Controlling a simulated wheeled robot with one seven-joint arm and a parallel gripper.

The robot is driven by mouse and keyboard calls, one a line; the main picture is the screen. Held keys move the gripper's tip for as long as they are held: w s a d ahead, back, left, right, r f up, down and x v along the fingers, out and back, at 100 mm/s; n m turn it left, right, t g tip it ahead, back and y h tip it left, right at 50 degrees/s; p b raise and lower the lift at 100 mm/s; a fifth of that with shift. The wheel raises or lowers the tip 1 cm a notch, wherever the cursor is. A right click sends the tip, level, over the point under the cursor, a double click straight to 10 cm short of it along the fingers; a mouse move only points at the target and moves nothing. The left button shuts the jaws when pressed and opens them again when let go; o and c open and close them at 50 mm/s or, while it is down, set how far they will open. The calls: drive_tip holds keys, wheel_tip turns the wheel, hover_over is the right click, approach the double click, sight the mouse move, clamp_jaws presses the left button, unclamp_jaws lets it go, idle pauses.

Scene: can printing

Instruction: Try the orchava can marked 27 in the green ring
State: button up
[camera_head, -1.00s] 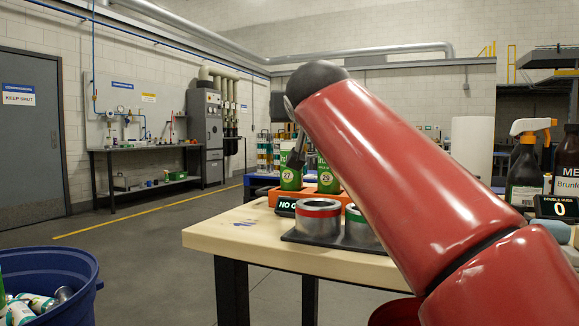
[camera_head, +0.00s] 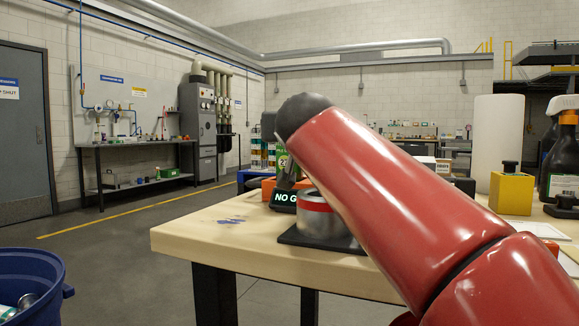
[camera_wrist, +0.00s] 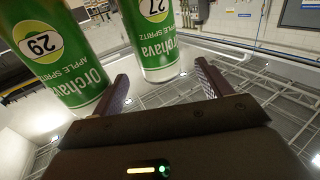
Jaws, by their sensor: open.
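In the wrist view, which is upside down, the green orchava can marked 27 (camera_wrist: 153,40) stands just beyond my gripper (camera_wrist: 165,85), roughly in line with the gap between its fingers. My gripper is open and empty. A second green can marked 29 (camera_wrist: 58,58) is beside it on the left, close to the left finger. In the head view, a green can (camera_head: 282,163) shows partly behind my arm, its number unclear. The red-banded metal ring (camera_head: 317,217) stands on a dark plate (camera_head: 293,237). The green ring is not visible; my arm covers that area.
The wooden table (camera_head: 210,233) has bare room at its front left. A yellow block (camera_head: 511,193) and a spray bottle (camera_head: 563,150) stand at right. A blue bin (camera_head: 28,285) is at lower left.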

drive_tip(key=w+p, duration=0.2)
drive_tip(key=w, duration=0.4)
drive_tip(key=shift+w+a, duration=0.35)
drive_tip(key=shift+a, duration=0.1)
drive_tip(key=shift+c, duration=0.4)
drive_tip(key=c, duration=1.2)
